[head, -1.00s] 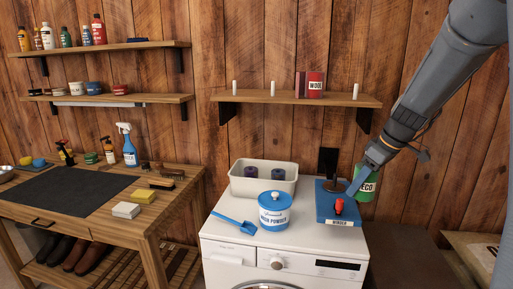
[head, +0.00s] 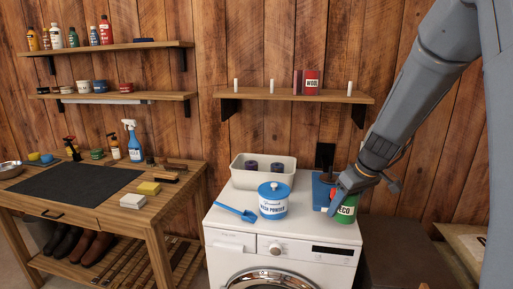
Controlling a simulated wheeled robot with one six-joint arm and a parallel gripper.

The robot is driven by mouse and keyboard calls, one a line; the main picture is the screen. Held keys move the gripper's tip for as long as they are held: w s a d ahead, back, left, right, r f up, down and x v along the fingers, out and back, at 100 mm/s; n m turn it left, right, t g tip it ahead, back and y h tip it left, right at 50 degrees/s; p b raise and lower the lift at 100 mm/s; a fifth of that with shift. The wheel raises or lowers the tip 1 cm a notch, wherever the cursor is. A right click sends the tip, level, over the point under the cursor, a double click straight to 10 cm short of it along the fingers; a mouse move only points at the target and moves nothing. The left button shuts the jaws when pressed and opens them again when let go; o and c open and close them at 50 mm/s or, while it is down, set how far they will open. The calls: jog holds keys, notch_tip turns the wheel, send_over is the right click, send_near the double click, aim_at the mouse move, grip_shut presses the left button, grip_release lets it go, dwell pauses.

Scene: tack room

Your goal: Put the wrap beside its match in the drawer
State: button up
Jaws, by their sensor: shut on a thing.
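My gripper (head: 343,194) is at the right side of the washing machine top, shut on a green container (head: 345,210) with a white label ending in "ECO". The container hangs low over the machine's right front corner; contact with the top cannot be told. Two dark purple rolls, perhaps wraps, a left one (head: 251,167) and a right one (head: 277,168), stand in a cream bin (head: 242,180) on the machine. The closed drawer (head: 52,213) of the wooden workbench is at the far left; its inside is hidden. No matching pair in a drawer is in view.
A blue tub of wash powder (head: 273,205) and a blue scoop (head: 236,212) are left of my gripper. A wall shelf (head: 290,97) is above.

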jog(key=s+a+f+m+h, duration=0.1)
jog(key=s+a+f+m, duration=0.1)
jog(key=f, duration=0.9)
jog(key=s+a+f+m+h, duration=0.1)
jog(key=s+a+f+m, duration=0.2)
jog(key=s+f, duration=0.4)
notch_tip(320, 180, down, 4)
jog(key=shift+a+f+t, duration=0.1)
jog(key=shift+a+t, duration=0.3)
jog(key=shift+a, duration=0.45)
jog(key=shift+s, duration=0.1)
